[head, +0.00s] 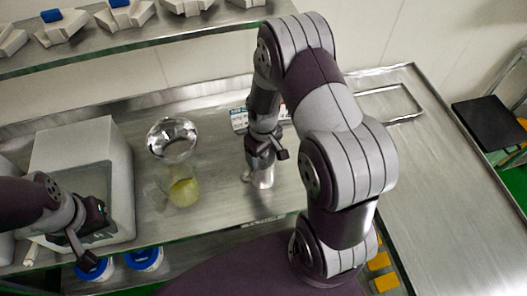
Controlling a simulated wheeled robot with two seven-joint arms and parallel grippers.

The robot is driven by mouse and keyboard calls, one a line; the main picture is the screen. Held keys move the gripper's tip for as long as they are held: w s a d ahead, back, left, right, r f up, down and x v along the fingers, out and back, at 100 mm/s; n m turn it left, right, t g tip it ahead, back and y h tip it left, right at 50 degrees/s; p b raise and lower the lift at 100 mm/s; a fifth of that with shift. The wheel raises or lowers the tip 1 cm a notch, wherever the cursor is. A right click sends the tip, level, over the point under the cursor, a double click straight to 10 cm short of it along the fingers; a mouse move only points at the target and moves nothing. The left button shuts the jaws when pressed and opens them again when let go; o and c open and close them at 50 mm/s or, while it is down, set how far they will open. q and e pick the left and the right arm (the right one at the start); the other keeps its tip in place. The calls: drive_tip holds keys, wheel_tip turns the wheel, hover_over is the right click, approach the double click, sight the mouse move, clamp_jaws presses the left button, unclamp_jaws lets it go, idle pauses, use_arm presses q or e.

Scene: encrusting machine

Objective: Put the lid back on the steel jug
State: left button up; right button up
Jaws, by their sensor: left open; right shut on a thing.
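The steel jug (262,180) appears as a small shiny metal body on the steel worktop, directly below my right gripper, which hides its top. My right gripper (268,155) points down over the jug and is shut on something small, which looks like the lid. The fingers hide most of it, and I cannot tell whether it touches the jug's rim. My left gripper (88,258) is open and empty at the lower left, in front of a grey box, away from the jug.
A clear vessel with yellow liquid (184,192) and a round shiny bowl (172,139) stand left of the jug. The grey box (85,155) is further left. Blue-lidded tubs (144,258) sit below the front edge.

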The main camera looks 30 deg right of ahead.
drive_tip(key=shift+f, duration=0.1)
idle(0.6)
drive_tip(key=o, duration=0.9)
drive_tip(key=shift+o, duration=0.2)
wheel_tip(320, 180, up, 7)
drive_tip(key=p, duration=0.6)
clamp_jaws()
